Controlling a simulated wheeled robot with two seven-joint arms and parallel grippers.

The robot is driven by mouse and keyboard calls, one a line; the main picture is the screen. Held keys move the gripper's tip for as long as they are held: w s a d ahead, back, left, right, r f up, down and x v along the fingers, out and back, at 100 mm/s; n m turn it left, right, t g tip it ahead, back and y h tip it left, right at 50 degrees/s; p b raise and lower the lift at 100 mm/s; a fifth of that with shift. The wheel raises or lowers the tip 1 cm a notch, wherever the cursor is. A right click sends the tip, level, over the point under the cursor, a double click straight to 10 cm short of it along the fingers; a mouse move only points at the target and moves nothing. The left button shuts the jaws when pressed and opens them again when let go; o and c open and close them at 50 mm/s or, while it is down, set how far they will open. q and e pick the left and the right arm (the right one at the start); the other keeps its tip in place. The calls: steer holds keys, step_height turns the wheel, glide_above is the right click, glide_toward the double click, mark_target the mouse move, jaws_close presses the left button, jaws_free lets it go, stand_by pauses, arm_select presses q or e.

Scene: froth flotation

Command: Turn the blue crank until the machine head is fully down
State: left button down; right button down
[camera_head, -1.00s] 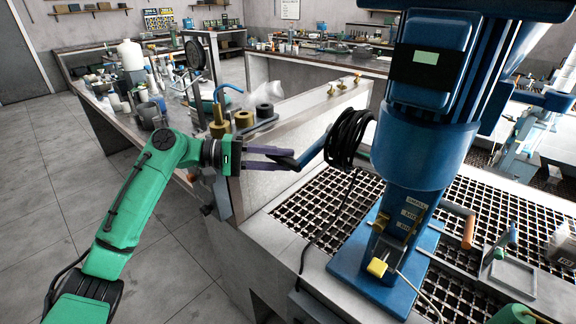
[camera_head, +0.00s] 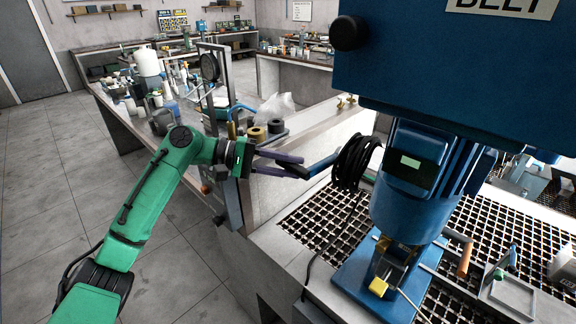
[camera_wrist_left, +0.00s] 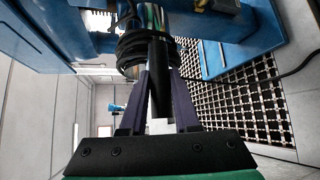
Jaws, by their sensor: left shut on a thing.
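The blue crank (camera_head: 324,163) sticks out to the left of the machine, beside a coil of black cable. My left gripper (camera_head: 300,165) is shut on the crank's black handle. In the left wrist view, the dark handle (camera_wrist_left: 160,85) lies between the two purple fingers. The blue machine head (camera_head: 408,190) sits low on its column, close above the blue base plate (camera_head: 352,272). A large blue box (camera_head: 440,65) with a label forms its top. My right gripper is not in view.
The coiled black cable (camera_head: 356,160) hangs close to the right of my left gripper. A dark grating (camera_head: 325,222) surrounds the base. A cluttered bench stands behind; the floor at left is clear.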

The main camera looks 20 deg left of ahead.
arm_select(q)
steer(key=c, duration=0.8)
jaws_free()
steer(key=shift+f, duration=0.1)
steer(key=shift+o, duration=0.7)
steer(key=shift+w+d+f, duration=0.1)
steer(key=shift+w, duration=0.2)
steer(key=shift+s+a+b, duration=0.2)
steer(key=shift+a+b, duration=0.1)
steer(key=shift+a, duration=0.1)
steer(key=b+v, duration=0.5)
steer(key=v, duration=0.8)
steer(key=shift+a+r, duration=0.2)
steer(key=shift+a, duration=0.15)
